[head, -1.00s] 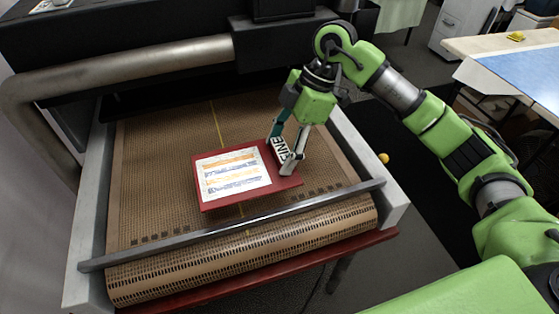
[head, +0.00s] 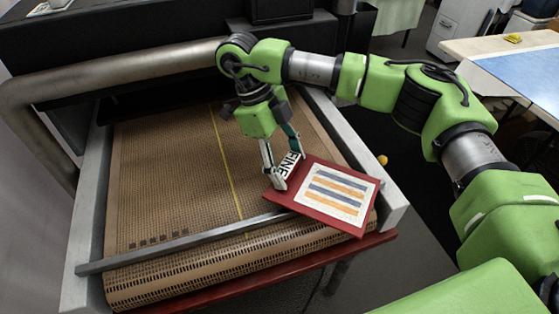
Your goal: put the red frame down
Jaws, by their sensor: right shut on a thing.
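The red frame (head: 308,206) is a flat red board with a white sheet (head: 340,192) of blue-grey and orange stripes on it. It shows at the front right of the conveyor belt (head: 170,180), over the metal cross bar. My right gripper (head: 281,170) is shut on the frame's left end, by the white label with black letters. The frame looks slightly tilted; I cannot tell whether it touches the bar or belt. My left gripper is not in view.
The mesh belt has a yellow line (head: 228,170) along it and is free on its left and middle. A metal bar (head: 170,248) crosses its front, and metal side rails (head: 88,215) flank it. A table (head: 500,45) stands at the back right.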

